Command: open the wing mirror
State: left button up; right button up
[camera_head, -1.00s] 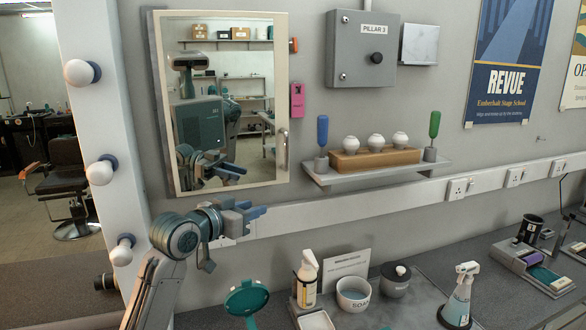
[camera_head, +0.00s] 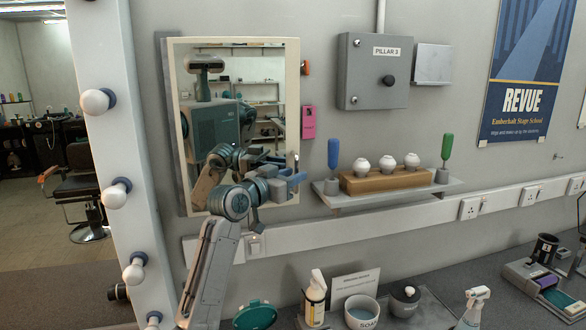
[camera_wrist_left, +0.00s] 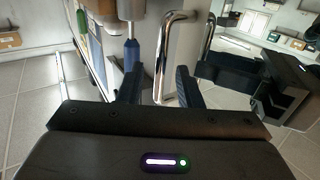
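The wing mirror (camera_head: 293,70) hangs on the wall in a pale frame, flat or nearly flat against its dark backing. It reflects my arm and the room. Its metal handle (camera_head: 296,160) is on the right edge of the frame, partly hidden by my gripper in the head view. My left gripper (camera_head: 298,181) is at the lower end of the handle. In the left wrist view, its blue fingers (camera_wrist_left: 158,90) stand apart, with the shiny handle (camera_wrist_left: 167,55) between them or just beyond; contact cannot be told. My right gripper is not in view.
A shelf (camera_head: 400,194) with several white bulbs in a wooden block and blue and green tools projects right of the mirror. A grey box (camera_head: 375,70) hangs above it. Globe bulbs line the post (camera_head: 125,240) at left. Bottles and bowls stand on the counter below.

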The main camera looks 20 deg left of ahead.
pick_arm(q)
jog(key=shift+w+d, duration=0.1)
jog(key=shift+w, duration=0.25)
grip_shut()
